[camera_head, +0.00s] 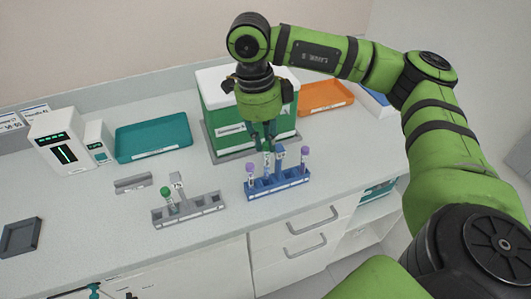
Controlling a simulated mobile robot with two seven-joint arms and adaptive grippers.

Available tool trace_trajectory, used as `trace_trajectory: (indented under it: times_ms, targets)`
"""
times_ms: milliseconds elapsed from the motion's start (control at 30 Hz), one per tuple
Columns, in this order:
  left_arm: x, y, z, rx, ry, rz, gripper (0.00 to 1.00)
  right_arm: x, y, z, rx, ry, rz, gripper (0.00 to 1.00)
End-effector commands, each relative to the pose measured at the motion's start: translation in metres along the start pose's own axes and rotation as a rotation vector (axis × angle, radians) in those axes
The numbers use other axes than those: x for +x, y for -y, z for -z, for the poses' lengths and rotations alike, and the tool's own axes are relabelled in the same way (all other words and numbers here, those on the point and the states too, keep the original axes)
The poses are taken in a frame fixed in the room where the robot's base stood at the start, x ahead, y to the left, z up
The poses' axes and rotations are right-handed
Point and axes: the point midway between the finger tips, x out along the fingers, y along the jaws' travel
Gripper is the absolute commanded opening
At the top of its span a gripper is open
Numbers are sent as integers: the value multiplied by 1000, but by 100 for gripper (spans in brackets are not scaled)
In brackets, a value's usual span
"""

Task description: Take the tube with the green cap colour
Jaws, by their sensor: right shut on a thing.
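My right gripper (265,142) points down over the blue rack (278,184) and is shut on a tube (266,160). The fingers cover the top of this tube, so its cap colour is hard to tell. The tube's lower end is at the rack; I cannot tell whether it is seated or slightly lifted. A tube with a green cap (166,192) stands in the grey rack (190,211) to the left. My left gripper is not in view.
Purple-capped tubes (250,169) (304,152) and a grey labelled post (278,157) stand close around the gripper. A green and white box (222,118) is just behind. A teal tray (153,139) and white device (61,140) are left. The counter's front left is mostly clear.

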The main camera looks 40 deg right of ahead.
Motion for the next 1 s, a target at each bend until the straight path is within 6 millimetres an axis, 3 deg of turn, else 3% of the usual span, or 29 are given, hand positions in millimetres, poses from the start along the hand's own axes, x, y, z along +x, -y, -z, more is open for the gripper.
trace_trajectory:
  times_ms: [200,500,700,1000]
  targets:
    - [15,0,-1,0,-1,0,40,-49,0,5,1,5,3,3]
    - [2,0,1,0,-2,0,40,-102,0,12,0,2,4,3]
    - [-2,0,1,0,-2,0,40,-121,0,14,0,0,1,3]
    - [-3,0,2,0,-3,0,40,-128,0,15,-1,-1,0,3]
